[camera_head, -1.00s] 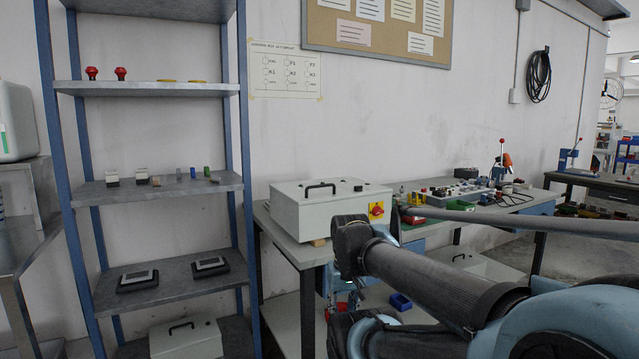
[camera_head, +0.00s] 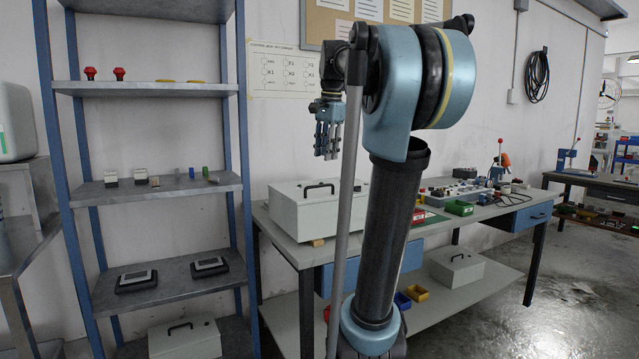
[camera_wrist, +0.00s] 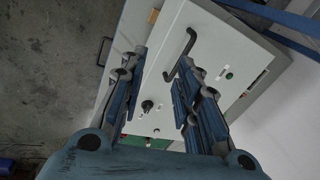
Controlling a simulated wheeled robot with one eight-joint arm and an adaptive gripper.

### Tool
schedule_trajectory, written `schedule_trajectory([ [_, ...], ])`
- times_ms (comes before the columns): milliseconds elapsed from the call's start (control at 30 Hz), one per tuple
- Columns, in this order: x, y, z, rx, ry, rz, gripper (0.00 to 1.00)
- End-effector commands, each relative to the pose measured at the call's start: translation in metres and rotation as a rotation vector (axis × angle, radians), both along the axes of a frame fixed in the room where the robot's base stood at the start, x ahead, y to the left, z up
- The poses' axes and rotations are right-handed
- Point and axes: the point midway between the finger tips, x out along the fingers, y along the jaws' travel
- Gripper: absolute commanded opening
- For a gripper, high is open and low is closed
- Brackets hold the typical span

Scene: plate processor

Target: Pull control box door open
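The control box (camera_head: 300,215) is a light grey box on the left end of the workbench. A black bar handle (camera_head: 321,189) is on its top face, which looks shut. My arm hides its right part. In the wrist view the box's pale face (camera_wrist: 222,48) shows the black handle (camera_wrist: 183,54), a black knob (camera_wrist: 147,106) and a green button (camera_wrist: 229,75). My gripper (camera_head: 328,150) points down above the box, apart from the handle. In the wrist view its fingers (camera_wrist: 160,62) are spread and empty, with the handle near the right finger.
A blue-framed shelf (camera_head: 243,150) stands close on the left. A second handled box (camera_head: 455,267) sits on the bench's lower shelf. Wall behind; open floor (camera_head: 490,305) at right.

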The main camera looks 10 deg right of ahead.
Motion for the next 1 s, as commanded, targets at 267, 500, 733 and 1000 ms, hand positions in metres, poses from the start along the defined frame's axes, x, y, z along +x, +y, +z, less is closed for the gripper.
schedule_trajectory([
  [267, 0.043, -0.005, 0.052, 0.045, 0.011, -0.186, 0.3],
  [500, 0.05, -0.004, 0.048, 0.052, 0.013, -0.213, 0.3],
  [733, 0.056, -0.002, 0.012, 0.052, 0.013, -0.211, 0.3],
  [1000, 0.065, 0.001, -0.035, 0.051, 0.013, -0.21, 0.3],
])
